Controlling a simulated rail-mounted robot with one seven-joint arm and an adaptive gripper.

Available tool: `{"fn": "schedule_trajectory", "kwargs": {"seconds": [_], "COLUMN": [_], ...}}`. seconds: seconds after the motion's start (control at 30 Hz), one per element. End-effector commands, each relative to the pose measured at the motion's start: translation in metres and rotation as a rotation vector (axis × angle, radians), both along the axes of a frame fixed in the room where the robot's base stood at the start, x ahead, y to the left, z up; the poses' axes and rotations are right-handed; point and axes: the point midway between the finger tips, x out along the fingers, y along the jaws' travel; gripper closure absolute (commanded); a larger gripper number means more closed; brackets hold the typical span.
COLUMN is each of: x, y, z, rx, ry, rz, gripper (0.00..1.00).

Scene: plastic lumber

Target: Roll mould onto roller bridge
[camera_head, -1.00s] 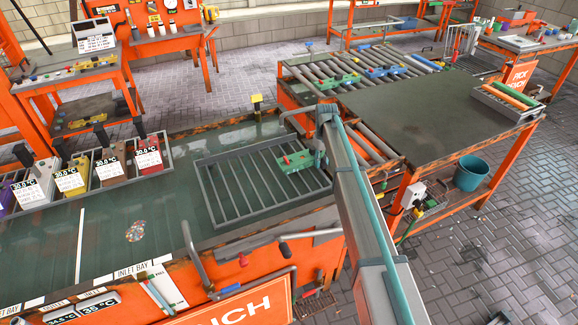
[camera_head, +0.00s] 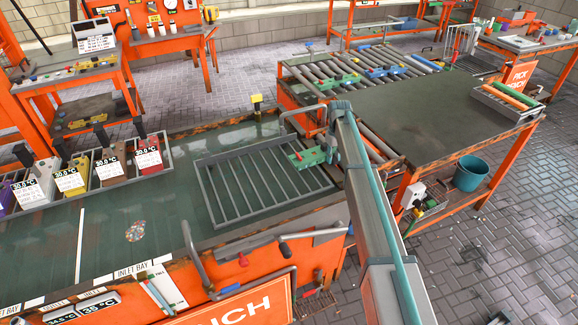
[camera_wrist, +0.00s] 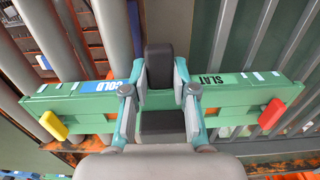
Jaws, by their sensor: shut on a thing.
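The mould is a long green bar (camera_head: 312,157) with a red tab at its left end in the head view. In the wrist view the mould (camera_wrist: 235,88) carries the labels "COLD" and "SLAT", a yellow tab and a red tab. My gripper (camera_wrist: 160,110) is shut on the middle of the mould, fingers on either side. The red-tab end is over the slatted rack (camera_head: 212,205); the other end reaches over rollers (camera_wrist: 80,25), which I take for the roller bridge (camera_head: 378,150). Contact underneath cannot be told. My arm hides part of the mould in the head view.
Beyond the rollers is a dark-topped table (camera_head: 420,115). A roller conveyor (camera_head: 320,72) behind holds several green and blue moulds. A curved metal handle (camera_head: 300,112) stands near the rack's far right corner. Labelled coloured containers (camera_head: 110,170) stand at the left.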

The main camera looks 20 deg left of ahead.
Motion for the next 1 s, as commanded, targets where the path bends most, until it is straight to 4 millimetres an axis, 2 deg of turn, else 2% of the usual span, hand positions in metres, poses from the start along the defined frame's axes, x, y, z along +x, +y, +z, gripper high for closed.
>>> {"fn": "schedule_trajectory", "kwargs": {"seconds": [0.03, 0.57, 1.0], "x": [0.001, 0.004, 0.023], "y": [-0.004, -0.007, -0.024], "z": [-0.006, -0.006, -0.006], "rx": [-0.004, -0.004, -0.004], "ry": [0.007, 0.007, 0.007], "rz": [-0.002, -0.002, -0.002], "gripper": [1.00, 1.00, 1.00]}}
